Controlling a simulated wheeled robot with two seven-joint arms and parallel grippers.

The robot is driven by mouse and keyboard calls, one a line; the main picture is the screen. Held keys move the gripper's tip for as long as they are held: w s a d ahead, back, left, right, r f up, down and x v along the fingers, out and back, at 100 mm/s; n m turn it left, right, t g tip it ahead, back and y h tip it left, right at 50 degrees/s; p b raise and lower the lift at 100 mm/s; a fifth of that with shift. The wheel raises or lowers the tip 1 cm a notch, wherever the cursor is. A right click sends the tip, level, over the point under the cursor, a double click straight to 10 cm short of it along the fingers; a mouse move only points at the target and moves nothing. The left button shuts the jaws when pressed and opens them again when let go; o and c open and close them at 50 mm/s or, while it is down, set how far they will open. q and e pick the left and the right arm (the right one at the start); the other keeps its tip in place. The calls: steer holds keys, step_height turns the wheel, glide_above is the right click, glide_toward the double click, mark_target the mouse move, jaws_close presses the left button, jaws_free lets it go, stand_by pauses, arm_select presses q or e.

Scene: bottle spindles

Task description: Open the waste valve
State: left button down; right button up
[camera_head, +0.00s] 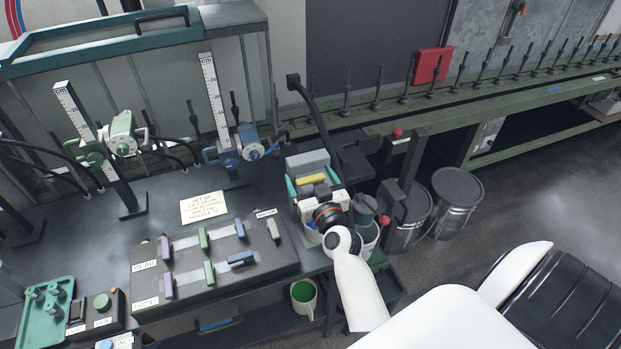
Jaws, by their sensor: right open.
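A dark valve block (215,282) with colored levers lies on the bench at lower left. At its right end a small grey lever (273,229) stands beside a small white label (266,213) that I cannot read for certain; it seems to be the waste valve. Purple, green and blue levers stand in two rows to its left. My right gripper (314,190) is open, to the right of the block and apart from the grey lever. Its fingers are hard to make out against the teal, yellow and grey items behind. My left gripper is not in view.
A white instruction card (205,207) lies behind the block. Two clamps, green (123,134) and blue (250,143), stand on ruler posts behind. Metal drums (457,197) stand at right. A black post (408,178) rises beside my gripper.

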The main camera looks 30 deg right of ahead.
steer(key=v, duration=1.2)
steer(key=shift+p, duration=0.45)
steer(key=shift+a, duration=0.15)
